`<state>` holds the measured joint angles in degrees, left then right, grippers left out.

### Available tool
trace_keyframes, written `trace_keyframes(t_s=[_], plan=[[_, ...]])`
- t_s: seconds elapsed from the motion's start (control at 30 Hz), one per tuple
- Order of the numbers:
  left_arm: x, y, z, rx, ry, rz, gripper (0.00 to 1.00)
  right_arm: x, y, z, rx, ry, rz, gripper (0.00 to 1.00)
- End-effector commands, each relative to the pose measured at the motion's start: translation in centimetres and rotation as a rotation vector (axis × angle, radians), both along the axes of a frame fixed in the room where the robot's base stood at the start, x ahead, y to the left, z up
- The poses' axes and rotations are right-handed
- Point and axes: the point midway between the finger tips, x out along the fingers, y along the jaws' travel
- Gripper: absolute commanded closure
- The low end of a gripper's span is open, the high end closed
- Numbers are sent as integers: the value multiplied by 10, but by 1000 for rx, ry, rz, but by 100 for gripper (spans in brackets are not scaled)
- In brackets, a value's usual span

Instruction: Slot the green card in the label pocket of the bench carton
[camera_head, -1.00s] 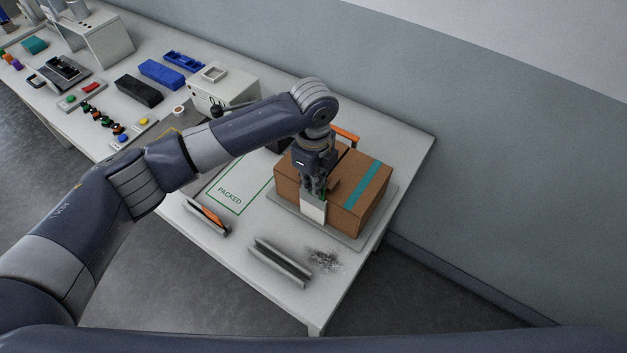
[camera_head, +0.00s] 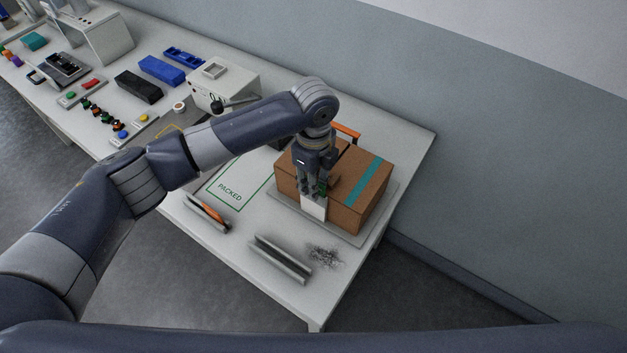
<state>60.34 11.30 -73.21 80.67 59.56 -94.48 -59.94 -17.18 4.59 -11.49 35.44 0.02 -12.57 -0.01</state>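The brown bench carton (camera_head: 355,206) with a teal tape stripe stands on a grey plate (camera_head: 366,236) at the right end of the table. A white label pocket (camera_head: 313,209) shows at its near side. My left gripper (camera_head: 313,192) points down at the top of this white piece, close against the carton. A small green bit, likely the green card (camera_head: 323,188), shows at the fingers. Most of it is hidden, and I cannot tell whether the fingers grip it or how deep it sits. My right gripper is not in view.
A grey slotted holder (camera_head: 280,259) and a dark speckled patch (camera_head: 325,256) lie in front of the carton. A holder with an orange piece (camera_head: 208,212) lies left. A green "PACKED" outline (camera_head: 232,197) and a white box (camera_head: 225,84) are farther back.

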Motion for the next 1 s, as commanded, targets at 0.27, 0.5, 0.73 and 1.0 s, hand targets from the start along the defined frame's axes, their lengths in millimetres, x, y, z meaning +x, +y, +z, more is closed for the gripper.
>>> trace_keyframes(t_s=[0.27, 0.5, 0.73, 1.0], plan=[[2, -1, 45, -4, -7, 0, 72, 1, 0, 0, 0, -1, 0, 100], [0, 0, 93, -3, -4, -1, 72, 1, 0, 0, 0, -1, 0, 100], [-1, 0, 117, -2, -1, 0, 72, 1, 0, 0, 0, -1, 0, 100], [-1, 1, 119, -1, -1, 0, 72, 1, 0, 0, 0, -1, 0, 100]])
